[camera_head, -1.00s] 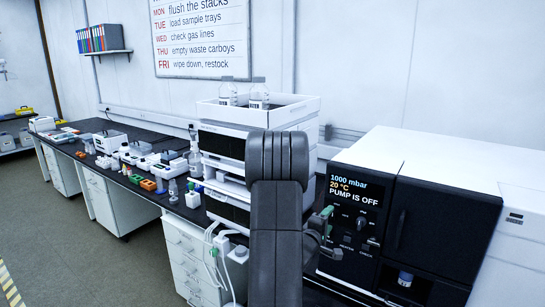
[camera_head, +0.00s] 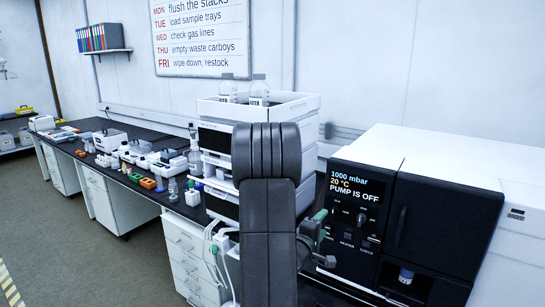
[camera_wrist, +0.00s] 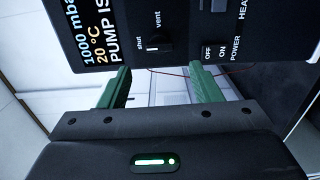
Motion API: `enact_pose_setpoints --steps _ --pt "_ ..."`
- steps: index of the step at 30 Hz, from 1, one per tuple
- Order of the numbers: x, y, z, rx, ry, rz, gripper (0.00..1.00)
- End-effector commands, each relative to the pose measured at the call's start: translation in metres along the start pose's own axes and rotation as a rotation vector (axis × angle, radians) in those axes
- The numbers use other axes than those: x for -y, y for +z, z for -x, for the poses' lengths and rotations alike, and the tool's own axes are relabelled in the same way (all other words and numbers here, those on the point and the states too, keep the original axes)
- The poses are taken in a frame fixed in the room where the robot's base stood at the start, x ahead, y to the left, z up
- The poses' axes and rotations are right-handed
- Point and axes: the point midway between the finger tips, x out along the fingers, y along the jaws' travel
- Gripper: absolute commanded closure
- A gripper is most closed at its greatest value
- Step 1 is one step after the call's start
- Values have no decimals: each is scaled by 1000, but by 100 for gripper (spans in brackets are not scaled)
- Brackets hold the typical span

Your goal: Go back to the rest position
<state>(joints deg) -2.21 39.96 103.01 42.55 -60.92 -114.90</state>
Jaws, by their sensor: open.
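My gripper (camera_wrist: 160,88) is open, with its two green fingers spread apart and nothing between them in the wrist view. It faces the front panel of a black oven-like unit, whose vent knob (camera_wrist: 160,44) and power switch (camera_wrist: 208,52) show above the fingers. In the head view my dark arm rises in the middle, and the gripper (camera_head: 321,222) shows partly at its right, in front of the unit's left panel. The unit's display (camera_head: 355,188) reads 1000 mbar, 20 °C, PUMP IS OFF.
The black-and-white unit (camera_head: 440,220) stands close on the right. White stacked modules (camera_head: 222,140) with bottles on top stand behind my arm. A long black bench (camera_head: 110,165) with small labware runs left. The floor (camera_head: 90,255) at left is clear.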

Motion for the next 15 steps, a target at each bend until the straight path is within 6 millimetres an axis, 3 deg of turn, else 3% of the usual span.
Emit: enact_pose_setpoints --steps 10,15 --pt "-2 1 -70 3 1 -6 42" --pt "2 0 -66 0 1 -171 42"
